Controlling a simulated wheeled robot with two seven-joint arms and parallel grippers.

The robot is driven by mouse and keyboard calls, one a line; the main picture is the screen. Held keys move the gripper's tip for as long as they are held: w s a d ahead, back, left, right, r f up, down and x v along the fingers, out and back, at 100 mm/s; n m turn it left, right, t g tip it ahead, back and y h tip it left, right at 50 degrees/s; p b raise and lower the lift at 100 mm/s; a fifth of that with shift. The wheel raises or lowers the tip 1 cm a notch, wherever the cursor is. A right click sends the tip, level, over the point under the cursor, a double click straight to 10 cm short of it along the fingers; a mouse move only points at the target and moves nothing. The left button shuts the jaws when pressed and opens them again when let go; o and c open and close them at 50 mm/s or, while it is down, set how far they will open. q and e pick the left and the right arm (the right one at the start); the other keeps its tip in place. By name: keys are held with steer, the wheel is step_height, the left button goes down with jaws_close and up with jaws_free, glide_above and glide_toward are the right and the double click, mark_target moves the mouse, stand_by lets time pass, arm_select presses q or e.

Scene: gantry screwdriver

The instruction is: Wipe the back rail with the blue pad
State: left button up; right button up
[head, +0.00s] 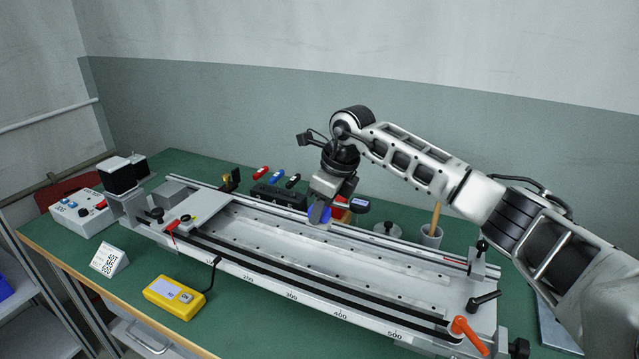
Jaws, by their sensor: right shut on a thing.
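The blue pad (326,216) is held low in my right gripper (319,210), which comes in from the right and points down. The gripper is shut on the pad, and the fingers partly hide it. The pad is at the back rail (372,237), near the middle of its length. I cannot tell whether it touches the rail. The back rail runs along the far side of the long metal gantry bed (290,244). My left gripper is not in view.
Behind the rail stand a black rack (278,197), small coloured items, a round metal weight (387,230) and a cup (431,236). The carriage (190,216) sits at the rail's left. A yellow meter (174,297) lies in front. An orange-handled lever (468,334) stands front right.

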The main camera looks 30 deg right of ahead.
steer(key=shift+r+p, duration=1.05)
steer(key=shift+r, duration=0.8)
